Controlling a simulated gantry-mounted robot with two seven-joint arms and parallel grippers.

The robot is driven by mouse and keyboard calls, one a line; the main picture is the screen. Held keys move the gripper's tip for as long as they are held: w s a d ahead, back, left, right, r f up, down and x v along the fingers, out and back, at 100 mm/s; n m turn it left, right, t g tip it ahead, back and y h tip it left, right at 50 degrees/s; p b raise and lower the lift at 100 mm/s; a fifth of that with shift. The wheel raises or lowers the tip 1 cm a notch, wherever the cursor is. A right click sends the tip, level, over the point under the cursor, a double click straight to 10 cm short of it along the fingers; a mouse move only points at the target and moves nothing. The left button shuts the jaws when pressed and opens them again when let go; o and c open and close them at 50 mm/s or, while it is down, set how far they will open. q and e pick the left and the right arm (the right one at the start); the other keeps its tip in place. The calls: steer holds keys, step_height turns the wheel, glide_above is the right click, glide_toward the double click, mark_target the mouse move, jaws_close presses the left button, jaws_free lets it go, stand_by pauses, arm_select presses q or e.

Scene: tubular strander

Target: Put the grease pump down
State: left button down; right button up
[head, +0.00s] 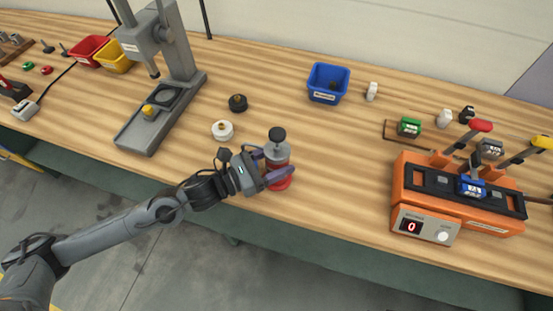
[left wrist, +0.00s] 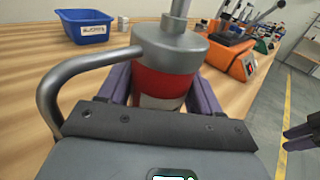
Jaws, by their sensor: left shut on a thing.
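The grease pump (head: 278,153) has a red body, a grey metal top and a black knob. It stands upright near the table's front edge in the head view. My left gripper (head: 278,172) is shut around its red body from the front left. In the left wrist view the pump (left wrist: 168,70) sits between the two purple fingers, its curved grey handle reaching left. I cannot tell whether its base touches the table. Dark purple finger-like parts, seemingly of my right gripper (left wrist: 303,137), show at the right edge of the left wrist view; their opening is unclear.
An orange machine (head: 455,200) with a red display stands on the right of the wooden table (head: 335,180). A blue bin (head: 328,83) is behind the pump. A grey press (head: 160,90), a white cap (head: 222,130) and a black one (head: 238,103) are left. Room right of the pump is clear.

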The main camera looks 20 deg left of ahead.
arm_select(q)
steer(key=shift+r, duration=0.2)
steer(key=shift+f, duration=0.15)
steer(key=shift+c, duration=0.9)
jaws_free()
steer(key=shift+f, duration=0.1)
steer(key=shift+r, duration=0.25)
steer(key=shift+s+a+f, duration=0.15)
steer(key=shift+s+a, duration=0.05)
steer(key=p+v, duration=0.1)
steer(key=v, duration=1)
steer(key=shift+s+a, duration=0.1)
steer(key=shift+s, duration=0.05)
